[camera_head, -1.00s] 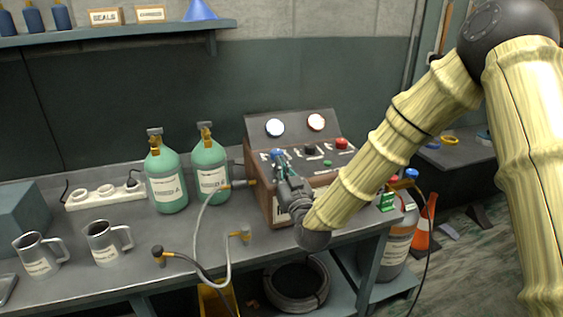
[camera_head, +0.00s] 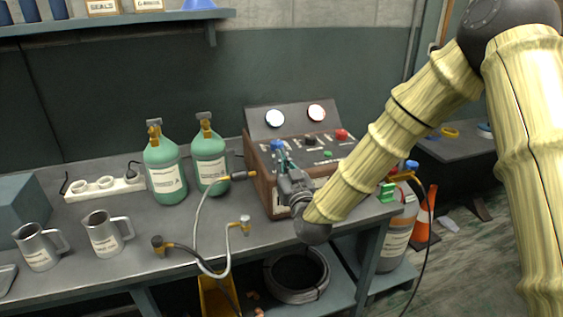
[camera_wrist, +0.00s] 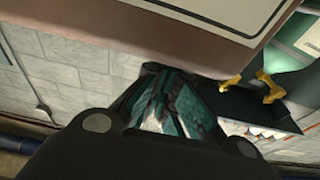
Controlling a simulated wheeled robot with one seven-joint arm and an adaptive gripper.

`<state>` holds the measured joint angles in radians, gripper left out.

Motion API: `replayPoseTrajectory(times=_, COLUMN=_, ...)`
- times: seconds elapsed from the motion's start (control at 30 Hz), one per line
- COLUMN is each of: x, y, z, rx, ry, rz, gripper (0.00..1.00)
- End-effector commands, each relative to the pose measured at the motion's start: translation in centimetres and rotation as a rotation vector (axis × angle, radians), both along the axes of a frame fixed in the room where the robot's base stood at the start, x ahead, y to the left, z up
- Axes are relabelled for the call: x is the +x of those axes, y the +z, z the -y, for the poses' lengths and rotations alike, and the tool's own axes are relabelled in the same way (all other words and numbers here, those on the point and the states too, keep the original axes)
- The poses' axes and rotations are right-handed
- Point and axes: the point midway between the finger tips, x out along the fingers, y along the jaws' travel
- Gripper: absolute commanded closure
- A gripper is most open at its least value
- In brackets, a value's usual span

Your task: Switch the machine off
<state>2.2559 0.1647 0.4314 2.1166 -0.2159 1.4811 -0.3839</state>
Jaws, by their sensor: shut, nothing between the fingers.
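The panel carries a blue knob (camera_head: 277,145), a black knob (camera_head: 309,141), a red knob or button (camera_head: 341,134) and a small green button (camera_head: 328,154). My gripper (camera_head: 284,160) is shut and empty at the panel's left part, close to the blue knob. I cannot tell whether it touches the knob. In the wrist view the shut fingers (camera_wrist: 172,100) point toward the machine's brown edge (camera_wrist: 200,35); no controls show there.
Two green cylinders (camera_head: 165,170) stand left of the machine, with hoses (camera_head: 205,225) on the bench in front. Two metal mugs (camera_head: 104,235) and a power strip (camera_head: 105,188) are farther left. A grey cylinder (camera_head: 398,240) and an orange cone (camera_head: 427,215) stand at right.

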Motion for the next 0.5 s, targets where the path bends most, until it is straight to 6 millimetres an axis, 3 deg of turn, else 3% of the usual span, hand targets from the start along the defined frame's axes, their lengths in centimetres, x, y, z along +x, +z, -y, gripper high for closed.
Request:
replayPoseTrajectory(times=0.3, x=-0.4, y=4.6, z=-0.2, rx=0.001, ry=0.005, rz=0.003, gripper=1.0)
replayPoseTrajectory(times=0.33, x=-1.0, y=3.1, z=0.0, rx=0.0, ry=0.005, rz=-0.003, gripper=1.0)
replayPoseTrajectory(times=0.5, x=-3.5, y=1.7, z=0.8, rx=-0.001, ry=0.005, rz=-0.002, gripper=1.0)
